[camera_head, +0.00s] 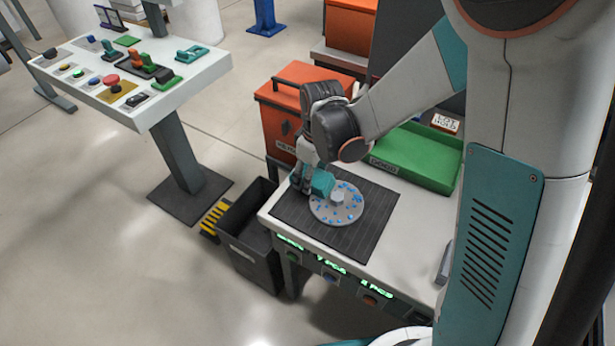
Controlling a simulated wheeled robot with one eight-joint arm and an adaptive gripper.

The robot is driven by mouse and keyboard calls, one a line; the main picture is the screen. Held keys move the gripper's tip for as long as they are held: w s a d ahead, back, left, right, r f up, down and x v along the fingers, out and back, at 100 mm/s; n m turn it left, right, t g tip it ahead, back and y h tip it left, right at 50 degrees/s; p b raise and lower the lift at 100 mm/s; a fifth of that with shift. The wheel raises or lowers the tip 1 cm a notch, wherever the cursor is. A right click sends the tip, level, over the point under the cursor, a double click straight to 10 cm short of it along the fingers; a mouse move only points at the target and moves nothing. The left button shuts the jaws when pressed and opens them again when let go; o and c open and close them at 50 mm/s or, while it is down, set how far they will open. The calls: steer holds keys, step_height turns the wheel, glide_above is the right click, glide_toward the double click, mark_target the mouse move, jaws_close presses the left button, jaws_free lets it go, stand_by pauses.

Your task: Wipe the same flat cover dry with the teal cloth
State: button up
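The flat cover (348,213) is a grey disc with blue spots scattered over its top and a raised grey hub at its centre. It lies on a dark ribbed mat (358,240) on the workbench. The teal cloth (321,183) is a small bunched piece at the disc's upper left edge. My gripper (309,182) points down at that edge, right beside the cloth, and appears to hold it. Its fingers are small and partly hidden by the cloth and wrist. I cannot tell whether the cloth presses on the disc or hovers just above it.
A green tray (425,155) stands at the bench's back right. An orange box (281,110) stands behind my gripper. A dark open bin (246,240) is on the floor left of the bench.

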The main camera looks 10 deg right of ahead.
steer(key=shift+w+d, duration=0.15)
steer(key=shift+r+p, duration=2.15)
steer(key=shift+r, duration=0.8)
